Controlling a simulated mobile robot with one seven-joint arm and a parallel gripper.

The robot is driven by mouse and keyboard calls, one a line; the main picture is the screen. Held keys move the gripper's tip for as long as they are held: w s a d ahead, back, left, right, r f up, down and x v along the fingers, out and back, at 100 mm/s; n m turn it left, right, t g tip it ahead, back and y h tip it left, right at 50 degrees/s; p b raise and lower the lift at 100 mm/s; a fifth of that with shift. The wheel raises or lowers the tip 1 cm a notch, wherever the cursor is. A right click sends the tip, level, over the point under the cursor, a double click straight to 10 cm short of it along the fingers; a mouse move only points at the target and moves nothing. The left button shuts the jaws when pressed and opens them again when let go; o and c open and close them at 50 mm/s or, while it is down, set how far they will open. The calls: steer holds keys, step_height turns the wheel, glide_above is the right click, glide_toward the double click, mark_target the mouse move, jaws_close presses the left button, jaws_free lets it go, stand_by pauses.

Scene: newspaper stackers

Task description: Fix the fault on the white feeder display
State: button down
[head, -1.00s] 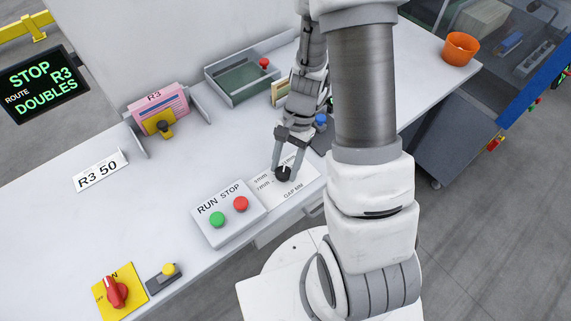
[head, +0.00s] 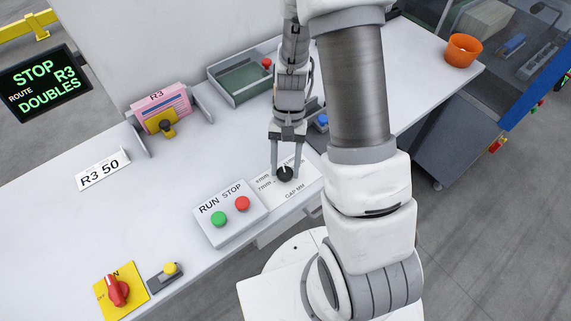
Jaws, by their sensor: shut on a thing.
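The feeder display (head: 45,84) at the far left has a black screen with green text reading STOP, ROUTE R3, DOUBLES. My gripper (head: 286,171) points down and is shut on a black knob (head: 285,174) on the white GAP MM plate (head: 304,184). Marks reading in mm show on the plate left of the knob; some are hard to read. The knob's pointer cannot be made out. Left of the plate is the RUN STOP box (head: 226,212) with a green button (head: 219,219) and a red button (head: 242,203).
A pink stack marked R3 (head: 168,110) stands in a holder behind. A green-floored tray (head: 250,84), an orange bowl (head: 463,50), an R3 50 sign (head: 103,171) and a red rotary switch (head: 117,291) are on the white bench. My arm hides part of the bench's right side.

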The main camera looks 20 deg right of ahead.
steer(key=shift+c, duration=1.5)
jaws_free()
steer(key=v, duration=1.7)
steer(key=shift+r+p, duration=0.25)
steer(key=shift+p, duration=0.15)
steer(key=shift+w, duration=0.1)
steer(key=s+a+r+n+t+h, duration=0.2)
steer(key=s+r+n+t, duration=0.3)
steer(key=s+r+t, duration=0.4)
steer(key=s+a+r, duration=0.1)
steer(key=s+r, duration=0.3)
steer(key=s, duration=0.1)
steer(key=shift+r+t, duration=0.25)
steer(key=shift+t, duration=0.05)
